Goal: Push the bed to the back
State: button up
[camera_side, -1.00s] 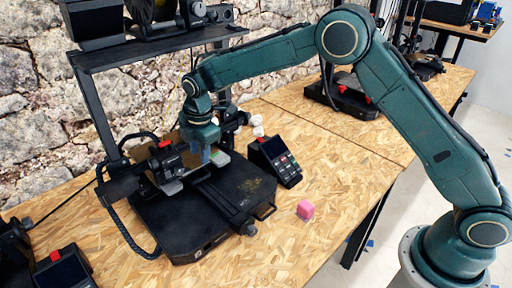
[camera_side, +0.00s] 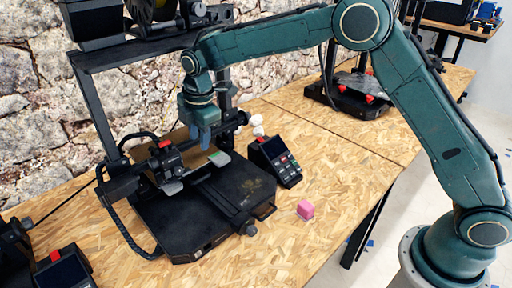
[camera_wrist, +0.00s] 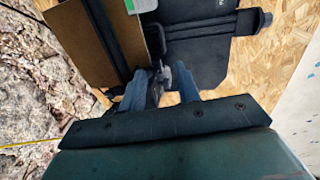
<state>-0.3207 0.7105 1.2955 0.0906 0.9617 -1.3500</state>
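The printer's bed, a flat plate with a brown surface, lies toward the wall side of the black printer base (camera_side: 215,220), behind and partly under the crossbar. In the wrist view the brown bed (camera_wrist: 70,35) fills the upper left. My gripper (camera_side: 206,145) points down above the bed's front right part, near the crossbar, and holds nothing visible. In the wrist view its two blue fingers (camera_wrist: 162,78) stand apart with a gap between them. The side view does not show whether the fingertips touch anything.
The print head (camera_side: 167,158) sits on the crossbar left of my gripper. The front of the base is clear. The rock wall (camera_side: 40,120) is close behind.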

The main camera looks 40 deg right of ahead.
notch_tip(320, 180, up, 6)
jog(key=s, duration=0.3)
dwell(0.7)
jog(key=shift+f, duration=0.15)
jog(key=s+d+r+m+t, duration=0.1)
jog(key=s+d+r+m, duration=0.45)
jog(key=s, duration=0.25)
jog(key=s+d+r+m+t, duration=0.1)
jog(key=s+d+r+m, duration=0.4)
jog(key=s, duration=0.4)
jog(key=s+d+f+m, duration=0.1)
jog(key=s+d+m, duration=0.2)
jog(key=s, duration=0.6)
jog(key=s+d+f+m+t, duration=0.1)
jog(key=s+d+f+m, duration=0.1)
jog(key=s, duration=0.7)
jog(key=d+m, duration=0.1)
jog(key=m, duration=0.1)
jog(key=shift+s+d+f+m+t, duration=0.2)
jog(key=shift+s+d+m+t, duration=0.1)
jog(key=shift+s+m, duration=0.1)
